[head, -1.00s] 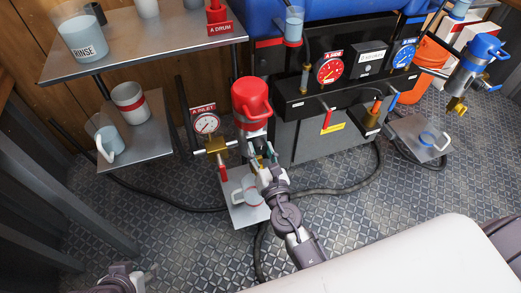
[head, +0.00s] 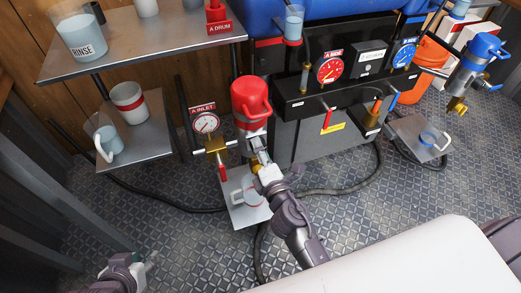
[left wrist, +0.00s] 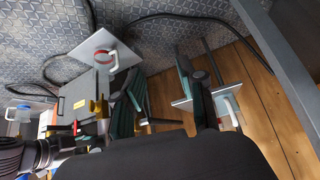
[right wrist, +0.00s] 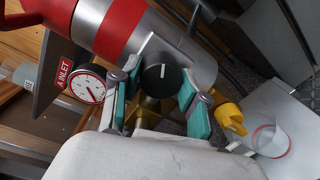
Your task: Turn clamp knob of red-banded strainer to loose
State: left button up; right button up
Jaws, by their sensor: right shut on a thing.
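The red-banded strainer (head: 251,115) has a red lid with a handle, a metal body and a red band, which shows in the right wrist view (right wrist: 118,28). Its black clamp knob (right wrist: 161,79) has a white pointer mark, roughly upright in the right wrist view. My right gripper (right wrist: 158,98) has its teal fingers on both sides of the knob and is shut on it. In the head view my right gripper (head: 259,160) hides the knob at the strainer's lower side. My left gripper (head: 147,265) is low at the left, open and empty, away from the strainer.
A gauge labelled A INLET (head: 206,123) and a brass valve stand left of the strainer. A yellow valve (right wrist: 230,117) and a red-ringed clear cup (right wrist: 270,140) are below it. A blue-lidded strainer (head: 477,58) is far right. Hoses lie on the floor.

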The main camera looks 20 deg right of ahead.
pick_arm(q)
jog(key=shift+s+a+f+g+y+p, duration=0.15)
jog(key=shift+s+a+f+g+p, duration=0.2)
jog(key=shift+s+g+p, duration=0.4)
jog(key=shift+s+a+f+g+y+p, duration=0.1)
jog(key=shift+s+a+f+g+p, duration=0.15)
jog(key=shift+s+f+g+p, duration=0.5)
jog(key=shift+s+a+f+g+y+p, duration=0.15)
jog(key=shift+s+a+g+p, duration=0.3)
jog(key=shift+s, duration=0.6)
pick_arm(e)
jog(key=shift+m+y, duration=0.6)
jog(key=shift+m, duration=5.2)
pick_arm(q)
jog(key=shift+d, duration=0.15)
pick_arm(e)
jog(key=o, duration=1.1)
jog(key=shift+o, duration=0.2)
